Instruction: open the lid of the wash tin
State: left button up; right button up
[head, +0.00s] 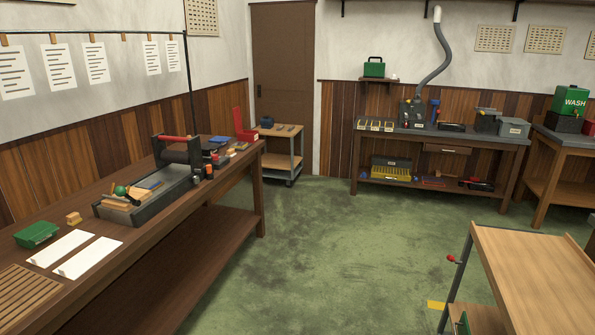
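The wash tin (571,101) is a green box with white WASH lettering, at the far right in the head view. It is upright above a dark block-like base (563,123) on the right-hand bench. Its top looks closed, with a small dark piece on it, but it is too small to make out the lid's edge. Neither of my grippers is in view.
The grey-topped bench (559,135) under the tin stands beside a longer workbench (460,140). A wooden cart (535,270) with a red-knobbed handle is at the lower right. A long table (150,235) runs along the left. The green floor (330,250) between is clear.

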aim_at(224, 139)
jog(key=i+u, duration=0.35)
jog(key=i, duration=1.6)
jog(key=i+z, duration=0.1)
jog(key=i, duration=0.8)
